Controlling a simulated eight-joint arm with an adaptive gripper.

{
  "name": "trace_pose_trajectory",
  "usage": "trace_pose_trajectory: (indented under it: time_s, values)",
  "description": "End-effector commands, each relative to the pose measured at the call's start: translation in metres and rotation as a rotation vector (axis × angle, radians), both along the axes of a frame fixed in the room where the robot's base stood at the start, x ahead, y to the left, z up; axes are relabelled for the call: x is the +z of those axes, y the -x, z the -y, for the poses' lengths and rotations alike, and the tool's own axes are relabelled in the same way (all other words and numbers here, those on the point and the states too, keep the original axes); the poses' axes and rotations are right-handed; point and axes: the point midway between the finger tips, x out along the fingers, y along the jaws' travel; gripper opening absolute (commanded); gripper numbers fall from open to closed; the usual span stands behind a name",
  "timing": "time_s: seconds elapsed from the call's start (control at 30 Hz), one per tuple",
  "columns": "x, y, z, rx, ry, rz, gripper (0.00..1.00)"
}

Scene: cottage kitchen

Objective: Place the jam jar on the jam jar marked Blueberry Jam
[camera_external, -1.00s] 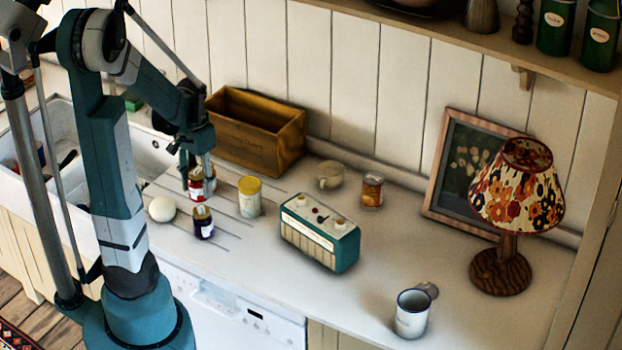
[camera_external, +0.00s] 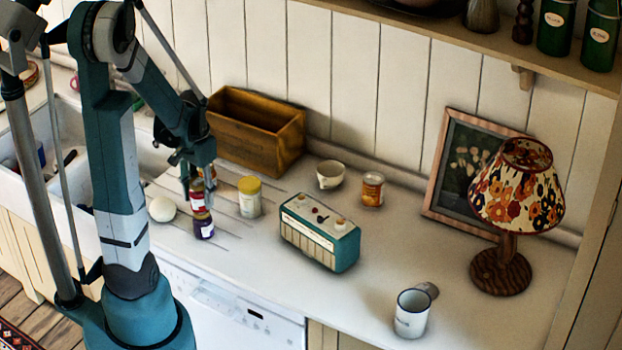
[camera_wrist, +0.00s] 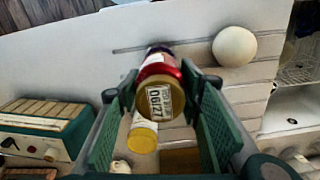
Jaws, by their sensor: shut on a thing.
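My gripper (camera_external: 198,188) is shut on a jam jar (camera_external: 201,203) with a red body and a pale label. In the wrist view the held jar (camera_wrist: 158,97) shows its gold lid marked 06/27 between the two green fingers (camera_wrist: 160,88). A dark purple-blue jam jar (camera_external: 204,230) stands on the counter right below the held jar. Part of the dark jar (camera_wrist: 158,50) shows past the held jar in the wrist view. The held jar looks upright and over the dark jar; I cannot tell whether they touch. The dark jar's label is not readable, and its lid is hidden.
A yellow-lidded jar (camera_external: 249,197) stands close on the right, with a teal radio (camera_external: 320,240) beyond it. A white round object (camera_external: 162,209) lies on the left. A wooden crate (camera_external: 252,135) stands behind.

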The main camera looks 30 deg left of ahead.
Motion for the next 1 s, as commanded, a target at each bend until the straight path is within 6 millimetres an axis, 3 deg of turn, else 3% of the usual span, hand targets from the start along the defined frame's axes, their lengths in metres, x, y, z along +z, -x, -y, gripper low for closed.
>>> trace_pose_trajectory:
  time_s: [0.63,0.67,0.73,1.0]
  values:
    - [-0.0118,0.0001,0.0001,0.000,0.000,0.000,0.15]
    - [-0.0114,0.0001,0.0001,0.000,0.000,0.000,0.39]
    - [-0.0108,0.0001,0.0001,0.000,0.000,0.000,0.48]
    - [-0.0106,0.0001,0.0001,0.000,0.000,0.000,0.51]
